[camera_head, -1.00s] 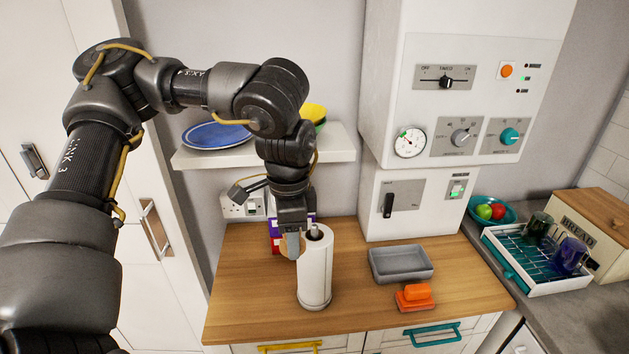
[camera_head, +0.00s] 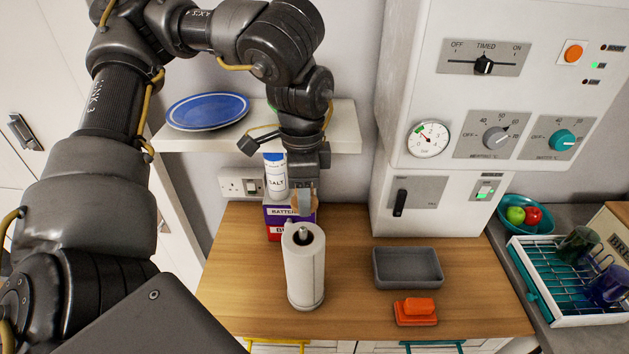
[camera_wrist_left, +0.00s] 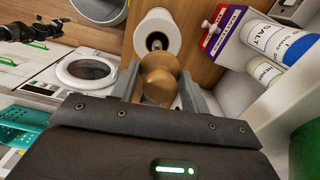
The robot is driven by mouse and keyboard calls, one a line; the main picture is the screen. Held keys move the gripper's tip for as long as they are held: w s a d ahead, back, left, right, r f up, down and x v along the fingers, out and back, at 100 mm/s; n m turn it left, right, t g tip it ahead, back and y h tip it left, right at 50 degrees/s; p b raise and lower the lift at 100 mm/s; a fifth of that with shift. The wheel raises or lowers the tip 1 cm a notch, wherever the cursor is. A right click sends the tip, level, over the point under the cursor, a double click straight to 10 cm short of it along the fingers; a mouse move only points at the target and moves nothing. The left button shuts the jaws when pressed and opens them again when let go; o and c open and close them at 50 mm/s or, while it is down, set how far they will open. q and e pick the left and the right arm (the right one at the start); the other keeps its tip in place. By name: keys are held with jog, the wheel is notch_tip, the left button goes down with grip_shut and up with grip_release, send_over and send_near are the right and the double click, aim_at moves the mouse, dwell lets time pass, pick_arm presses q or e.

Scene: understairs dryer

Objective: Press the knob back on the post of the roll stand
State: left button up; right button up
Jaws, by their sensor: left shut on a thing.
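The roll stand holds a white paper roll (camera_head: 304,272) upright on the counter. Its dark post (camera_head: 303,233) shows bare in the roll's top opening. My left gripper (camera_head: 308,203) points down, just above and behind the roll top in the head view. In the left wrist view, my left gripper (camera_wrist_left: 160,88) is shut on the round wooden knob (camera_wrist_left: 160,65). The knob is apart from the post in the head view; most of it is hidden there by the fingers. The wrist view shows the roll (camera_wrist_left: 151,29) and post (camera_wrist_left: 156,42) beyond the knob.
A salt container (camera_head: 275,180) and a battery box (camera_head: 283,213) stand close behind the roll. The shelf with a blue plate (camera_head: 207,111) is above. A grey tray (camera_head: 407,268) and an orange block (camera_head: 416,310) lie to the right. The wooden counter's left front is clear.

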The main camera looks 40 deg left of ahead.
aim_at(303, 228)
pick_arm(q)
jog(key=shift+s+f+b, duration=0.1)
jog(key=shift+s+b, duration=0.25)
jog(key=shift+s, duration=0.35)
jog(key=shift+f, duration=0.3)
jog(key=f+b, duration=0.3)
jog(key=shift+w+f, duration=0.1)
jog(key=shift+w, duration=0.2)
jog(key=shift+s+f+b, duration=0.15)
jog(key=shift+f+b, duration=0.3)
jog(key=shift+b, duration=0.1)
jog(key=shift+f, duration=0.2)
pick_arm(e)
jog(key=f, duration=0.2)
jog(key=s+f, duration=0.1)
jog(key=f, duration=0.2)
jog(key=shift+s+a, duration=0.1)
jog(key=shift+s, duration=0.1)
jog(key=shift+r, duration=0.3)
pick_arm(q)
jog(key=shift+f, duration=0.8)
pick_arm(e)
jog(key=shift+f, duration=0.3)
dwell(1.0)
